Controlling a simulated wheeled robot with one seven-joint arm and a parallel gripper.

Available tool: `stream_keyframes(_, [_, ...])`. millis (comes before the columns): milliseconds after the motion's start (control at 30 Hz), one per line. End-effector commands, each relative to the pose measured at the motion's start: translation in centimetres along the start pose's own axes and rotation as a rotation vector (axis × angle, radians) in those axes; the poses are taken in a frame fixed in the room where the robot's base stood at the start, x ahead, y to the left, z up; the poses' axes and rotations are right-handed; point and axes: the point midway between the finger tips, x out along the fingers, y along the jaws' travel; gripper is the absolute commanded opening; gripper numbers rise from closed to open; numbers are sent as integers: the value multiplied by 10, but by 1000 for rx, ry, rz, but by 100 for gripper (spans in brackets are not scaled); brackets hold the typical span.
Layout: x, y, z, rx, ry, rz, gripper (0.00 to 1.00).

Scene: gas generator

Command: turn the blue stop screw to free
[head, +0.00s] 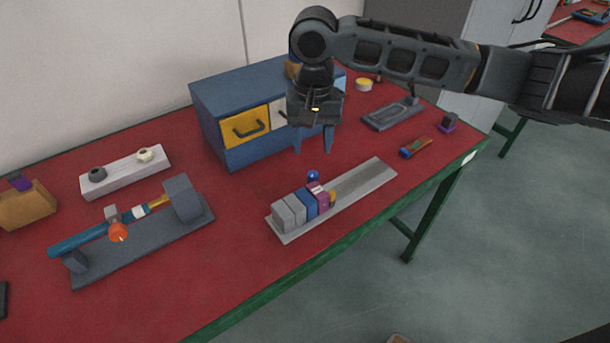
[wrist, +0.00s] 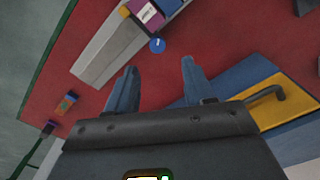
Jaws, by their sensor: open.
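The blue stop screw (head: 313,175) has a round blue head and sits at the far side of a row of blocks on a grey rail (head: 360,185). It also shows in the wrist view (wrist: 157,45), with a small white mark on its head. My gripper (head: 312,150) points down above the table, beyond the screw and apart from it. In the wrist view its two blue fingers (wrist: 155,78) are spread with nothing between them, and the screw lies just past their tips.
A blue cabinet (head: 210,100) with yellow and white drawer fronts stands close behind my gripper. The rail carries grey, blue and purple blocks (head: 308,202). A pipe fixture (head: 140,243) stands at left. A grey tray (head: 392,113) lies at right. Red table (head: 240,260) is clear in front.

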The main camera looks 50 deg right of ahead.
Motion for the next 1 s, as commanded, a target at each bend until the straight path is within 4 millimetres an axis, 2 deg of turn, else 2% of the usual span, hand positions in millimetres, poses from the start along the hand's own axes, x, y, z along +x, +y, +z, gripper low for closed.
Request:
stream_keyframes(100, [0,7,-5,141,-1,2,53])
stream_keyframes(200, [2,9,-7,190,-2,3,53])
stream_keyframes(367, [18,9,-7,199,-2,4,53])
stream_keyframes(700, [67,9,-7,195,-2,5,53])
stream_keyframes(1000, [79,8,-6,194,-2,3,53])
